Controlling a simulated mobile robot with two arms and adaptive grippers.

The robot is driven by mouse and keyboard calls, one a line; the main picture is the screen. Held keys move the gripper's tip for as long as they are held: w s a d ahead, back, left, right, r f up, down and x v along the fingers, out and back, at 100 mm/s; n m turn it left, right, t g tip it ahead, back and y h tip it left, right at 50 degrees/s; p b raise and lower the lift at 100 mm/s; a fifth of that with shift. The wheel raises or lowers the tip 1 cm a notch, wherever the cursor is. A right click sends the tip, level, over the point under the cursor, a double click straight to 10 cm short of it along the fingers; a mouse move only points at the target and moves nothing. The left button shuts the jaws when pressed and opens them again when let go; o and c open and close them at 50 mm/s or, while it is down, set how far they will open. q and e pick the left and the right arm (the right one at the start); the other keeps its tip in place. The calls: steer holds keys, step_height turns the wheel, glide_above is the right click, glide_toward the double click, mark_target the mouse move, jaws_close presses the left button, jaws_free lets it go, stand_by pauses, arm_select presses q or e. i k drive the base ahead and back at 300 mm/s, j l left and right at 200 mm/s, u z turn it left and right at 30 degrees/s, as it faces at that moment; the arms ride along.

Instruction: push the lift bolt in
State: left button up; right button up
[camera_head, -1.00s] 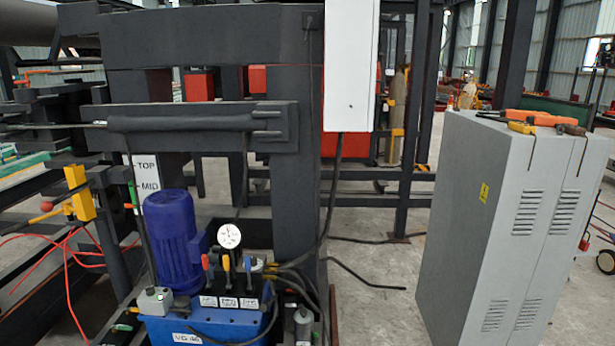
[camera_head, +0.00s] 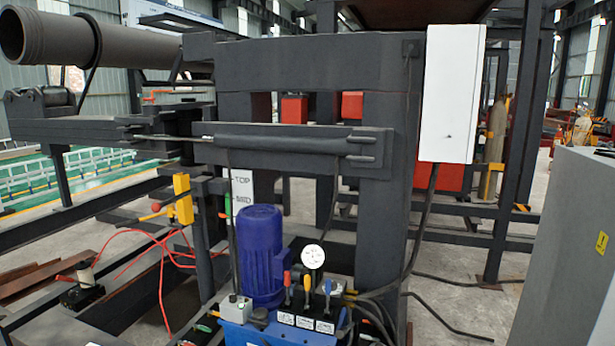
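Neither of my grippers is in view. No part is clearly marked as the lift bolt. A yellow block (camera_head: 182,198) with a handle ending in an orange-red knob (camera_head: 156,206) stands at the left of the dark machine frame (camera_head: 300,65). I cannot tell whether this is the bolt, or how far in it sits. A horizontal dark cylinder with a thin rod (camera_head: 272,143) runs across the frame. A white plate marked TOP and MID (camera_head: 242,190) stands below it.
A blue motor (camera_head: 261,255) on a hydraulic unit with a gauge (camera_head: 313,257) and levers (camera_head: 305,292) stands in front. A white box (camera_head: 450,92) hangs on the frame. A grey cabinet (camera_head: 570,250) stands at right. Red hoses (camera_head: 163,270) and black cables lie on the floor.

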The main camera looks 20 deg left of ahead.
mark_target(156, 206)
steer(key=u, duration=1.4)
steer(key=i+j, duration=0.4)
steer(key=i, duration=0.25)
steer(key=u, duration=0.05)
